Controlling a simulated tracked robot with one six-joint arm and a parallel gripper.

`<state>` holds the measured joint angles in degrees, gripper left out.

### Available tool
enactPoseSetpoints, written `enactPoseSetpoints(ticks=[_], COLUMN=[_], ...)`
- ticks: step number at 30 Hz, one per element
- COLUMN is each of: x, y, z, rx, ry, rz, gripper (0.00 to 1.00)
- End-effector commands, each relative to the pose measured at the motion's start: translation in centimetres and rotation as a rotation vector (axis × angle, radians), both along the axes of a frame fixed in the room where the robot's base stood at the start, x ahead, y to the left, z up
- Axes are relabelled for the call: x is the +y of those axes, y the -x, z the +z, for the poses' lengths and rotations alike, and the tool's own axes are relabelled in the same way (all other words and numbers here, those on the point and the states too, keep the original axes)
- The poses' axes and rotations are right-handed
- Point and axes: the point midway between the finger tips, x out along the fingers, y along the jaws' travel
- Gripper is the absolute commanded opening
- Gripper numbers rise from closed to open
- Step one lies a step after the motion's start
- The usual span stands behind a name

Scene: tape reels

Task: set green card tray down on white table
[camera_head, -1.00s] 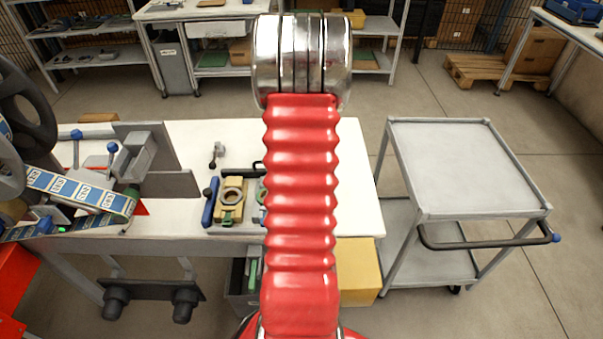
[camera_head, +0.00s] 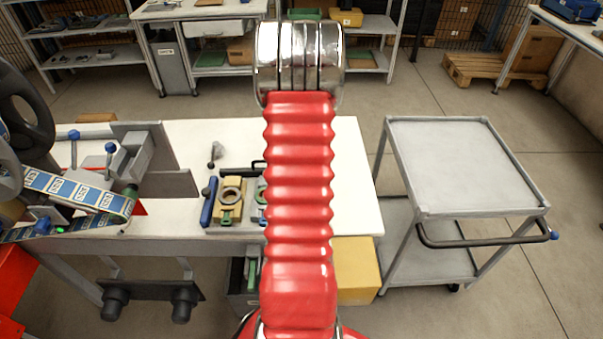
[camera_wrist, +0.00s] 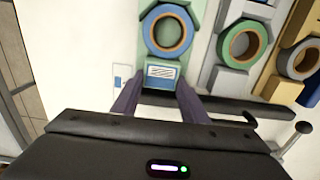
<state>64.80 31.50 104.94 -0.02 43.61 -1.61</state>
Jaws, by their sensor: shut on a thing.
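In the wrist view the pale green card tray (camera_wrist: 197,12) carries a blue-and-brown tape ring and a blue card with a white label. My gripper (camera_wrist: 158,92) has its two dark fingers on either side of the tray's near end and is shut on it. The tray appears low over or on the white table (camera_wrist: 90,75); I cannot tell whether it touches. In the head view the white table (camera_head: 355,185) shows on both sides of my red arm, which hides my gripper and the green tray.
A grey tray with a green ring (camera_wrist: 239,42) and a tan tray with a grey ring (camera_wrist: 300,60) stand to the right in the wrist view. A dark bar (camera_wrist: 235,104) lies near them. A grey cart (camera_head: 460,165) stands right of the table. The table's right part is clear.

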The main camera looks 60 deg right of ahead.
Motion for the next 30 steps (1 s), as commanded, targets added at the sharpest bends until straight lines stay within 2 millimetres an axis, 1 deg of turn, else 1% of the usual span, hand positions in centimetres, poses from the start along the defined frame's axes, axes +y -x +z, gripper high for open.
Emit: enactPoseSetpoints(ticks=[3, 4, 12, 19, 23, 26, 30], x=[0.0, 0.0, 0.0, 0.0, 0.0, -0.1, -0.1], y=[0.0, 0.0, 0.0, 0.0, 0.0, -0.1, -0.1], z=[0.0, -0.1, -0.1, 0.0, 0.4, 1.3, 3.3], rx=[0.000, 0.000, 0.000, 0.000, 0.000, -0.001, -0.001], ry=[0.000, 0.000, 0.000, 0.000, 0.001, 0.003, 0.003], rz=[0.000, 0.000, 0.000, 0.000, 0.000, 0.000, 0.000], gripper=[0.13, 0.41, 0.59, 0.59, 0.59, 0.59, 0.59])
